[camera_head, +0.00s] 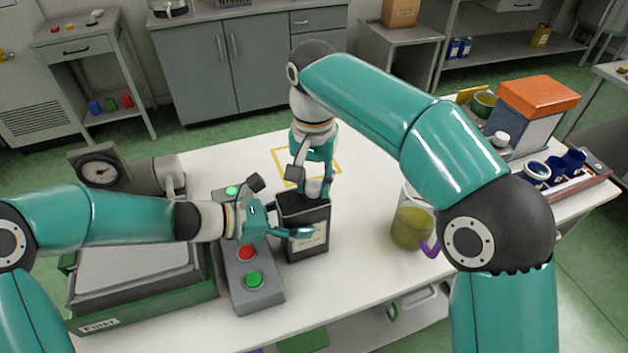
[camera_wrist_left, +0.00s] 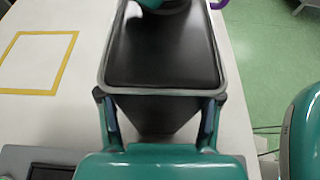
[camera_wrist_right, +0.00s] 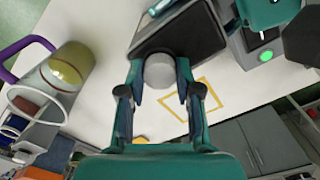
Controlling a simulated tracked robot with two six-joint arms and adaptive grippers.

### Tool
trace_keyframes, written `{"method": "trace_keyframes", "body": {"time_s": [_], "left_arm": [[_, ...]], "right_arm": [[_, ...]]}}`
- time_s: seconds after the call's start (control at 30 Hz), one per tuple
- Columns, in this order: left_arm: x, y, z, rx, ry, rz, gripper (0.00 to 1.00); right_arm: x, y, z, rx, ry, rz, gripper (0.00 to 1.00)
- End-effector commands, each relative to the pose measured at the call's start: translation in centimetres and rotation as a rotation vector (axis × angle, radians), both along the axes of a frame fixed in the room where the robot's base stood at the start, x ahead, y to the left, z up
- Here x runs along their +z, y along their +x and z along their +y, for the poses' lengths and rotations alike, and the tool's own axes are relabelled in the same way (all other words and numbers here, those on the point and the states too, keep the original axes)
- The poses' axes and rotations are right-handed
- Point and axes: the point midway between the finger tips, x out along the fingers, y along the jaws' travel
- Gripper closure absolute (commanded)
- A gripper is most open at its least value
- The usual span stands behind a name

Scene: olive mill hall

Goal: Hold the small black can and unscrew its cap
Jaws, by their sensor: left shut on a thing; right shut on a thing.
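The small black can (camera_head: 307,232) stands upright on the white table, with a pale label on its front. My left gripper (camera_head: 290,218) is shut on the can's body from the left. The left wrist view shows its fingers (camera_wrist_left: 160,105) on either side of the can (camera_wrist_left: 160,55). The light grey cap (camera_head: 313,187) is on top of the can, and my right gripper (camera_head: 314,182) reaches down from above, shut on it. The right wrist view shows the cap (camera_wrist_right: 159,70) between the fingers. Whether the cap's thread is engaged is hidden.
A control box (camera_head: 247,275) with red and green buttons stands close left of the can. A jug (camera_head: 408,225) of yellow-green liquid with a purple handle stands to the right. A yellow outline (camera_head: 336,165) marks clear table behind.

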Motion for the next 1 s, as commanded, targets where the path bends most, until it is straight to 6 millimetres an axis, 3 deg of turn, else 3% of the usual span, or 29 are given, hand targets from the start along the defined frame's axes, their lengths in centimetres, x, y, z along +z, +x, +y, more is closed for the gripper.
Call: {"method": "trace_keyframes", "body": {"time_s": [0.8,1.0], "left_arm": [[-0.12,-0.18,-0.09,-0.007,0.002,0.000,1.00],[-0.12,-0.20,-0.09,-0.007,0.002,0.000,1.00]], "right_arm": [[0.19,0.08,0.07,1.868,-0.001,-0.006,1.00],[0.22,0.08,0.05,2.165,-0.002,-0.005,1.00]]}}
